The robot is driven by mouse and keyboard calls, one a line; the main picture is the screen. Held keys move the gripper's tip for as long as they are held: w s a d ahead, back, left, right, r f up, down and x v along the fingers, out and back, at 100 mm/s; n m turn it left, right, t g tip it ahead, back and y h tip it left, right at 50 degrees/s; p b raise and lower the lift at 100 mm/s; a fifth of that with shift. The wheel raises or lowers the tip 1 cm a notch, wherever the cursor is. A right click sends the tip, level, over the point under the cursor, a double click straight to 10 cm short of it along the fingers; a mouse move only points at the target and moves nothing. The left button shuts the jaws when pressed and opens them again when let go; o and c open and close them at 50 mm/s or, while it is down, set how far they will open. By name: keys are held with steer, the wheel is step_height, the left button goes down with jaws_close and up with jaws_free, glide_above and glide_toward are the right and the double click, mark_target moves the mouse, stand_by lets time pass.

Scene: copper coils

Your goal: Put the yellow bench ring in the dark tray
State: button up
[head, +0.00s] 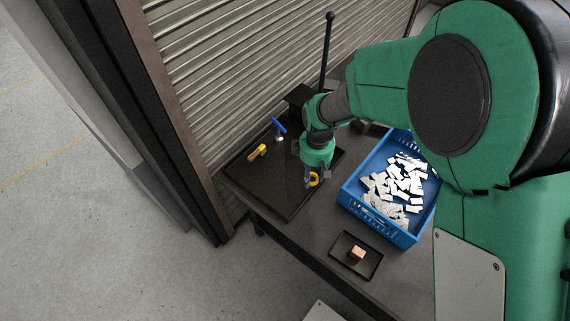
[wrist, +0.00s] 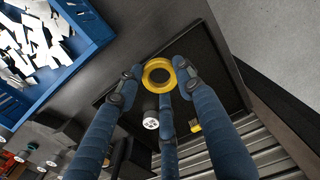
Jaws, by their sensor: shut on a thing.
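The yellow bench ring (head: 314,180) is between the fingertips of my gripper (head: 312,177). In the wrist view the ring (wrist: 158,73) faces the camera, with the blue fingers of my gripper (wrist: 158,80) closed around its rim. Finger parts hide some of the rim. A large flat dark tray (head: 285,205) lies under my gripper, and the ring shows over its right part; I cannot tell how high above it. A smaller dark tray (head: 341,249) sits near the table's front edge, with a copper-coloured block (head: 357,253) in it.
A blue crate (head: 398,230) full of white pieces stands right of the large tray. A yellow-and-orange item (head: 257,152) and a blue-topped item (head: 279,128) are on the large tray's far left part. A ribbed shutter (head: 245,70) rises behind. Bare tabletop (head: 305,236) lies in front.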

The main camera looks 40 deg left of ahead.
steer(key=s+a+n, duration=0.2)
steer(key=s+a, duration=0.2)
steer(key=s, duration=0.3)
step_height(320, 180, down, 11)
steer(key=shift+f, duration=0.1)
glide_above(279, 174)
steer(key=shift+s+f+b, duration=0.1)
steer(key=shift+f+b, duration=0.2)
steer(key=shift+f, duration=0.4)
stand_by(0.4)
steer(key=shift+f, duration=0.1)
steer(key=shift+f, duration=1.65)
steer(key=shift+f, duration=0.1)
